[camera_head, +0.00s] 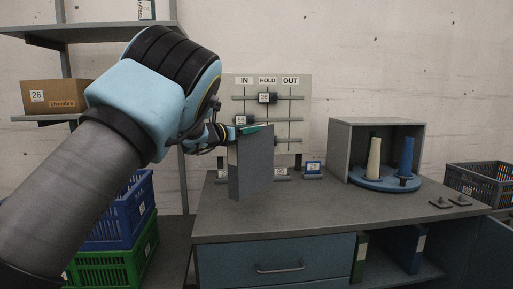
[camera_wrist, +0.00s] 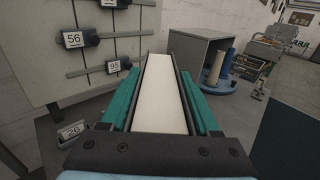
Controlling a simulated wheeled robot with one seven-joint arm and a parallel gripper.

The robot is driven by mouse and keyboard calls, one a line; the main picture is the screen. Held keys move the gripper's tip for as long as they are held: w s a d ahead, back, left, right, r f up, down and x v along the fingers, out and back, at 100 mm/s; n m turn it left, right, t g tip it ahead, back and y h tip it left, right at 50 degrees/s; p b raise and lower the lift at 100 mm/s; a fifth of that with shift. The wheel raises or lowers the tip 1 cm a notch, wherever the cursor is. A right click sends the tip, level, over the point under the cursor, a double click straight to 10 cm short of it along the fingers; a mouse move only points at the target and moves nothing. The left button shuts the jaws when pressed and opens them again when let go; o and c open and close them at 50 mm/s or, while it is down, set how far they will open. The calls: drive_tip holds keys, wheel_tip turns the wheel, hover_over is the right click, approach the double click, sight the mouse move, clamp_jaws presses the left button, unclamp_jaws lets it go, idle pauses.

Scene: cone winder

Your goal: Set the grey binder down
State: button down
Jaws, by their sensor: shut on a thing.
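The grey binder (camera_head: 251,165) is upright in the head view, over the left part of the grey worktop (camera_head: 310,213). Its lower edge overlaps the worktop in the picture; I cannot tell whether it touches. In the wrist view the binder shows its pale top face (camera_wrist: 162,95) between the jaws. My gripper (camera_head: 250,129) is shut on the binder near its upper edge. The green finger pads also show on both sides of it in the wrist view (camera_wrist: 160,98).
A board (camera_head: 308,84) marked IN, HOLD, OUT stands behind. A grey open box (camera_head: 353,130) with a blue turntable (camera_head: 384,180) and cones stands right. Small tags lie near the board. Worktop front middle is clear. Blue (camera_head: 127,209) and green crates (camera_head: 112,262) stand left.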

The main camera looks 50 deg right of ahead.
sight(232, 148)
drive_tip(key=shift+f+p, duration=0.7)
drive_tip(key=shift+f, duration=2.05)
drive_tip(key=shift+c, duration=0.6)
unclamp_jaws()
drive_tip(key=shift+a, duration=0.1)
drive_tip(key=shift+f, duration=0.1)
drive_tip(key=a+b, duration=0.1)
drive_tip(key=a, duration=0.3)
drive_tip(key=a+b, duration=0.2)
drive_tip(key=a, duration=0.2)
drive_tip(key=s+a+b, duration=0.1)
drive_tip(key=a+b, duration=0.1)
drive_tip(key=a, duration=0.2)
drive_tip(key=shift+s, duration=0.1)
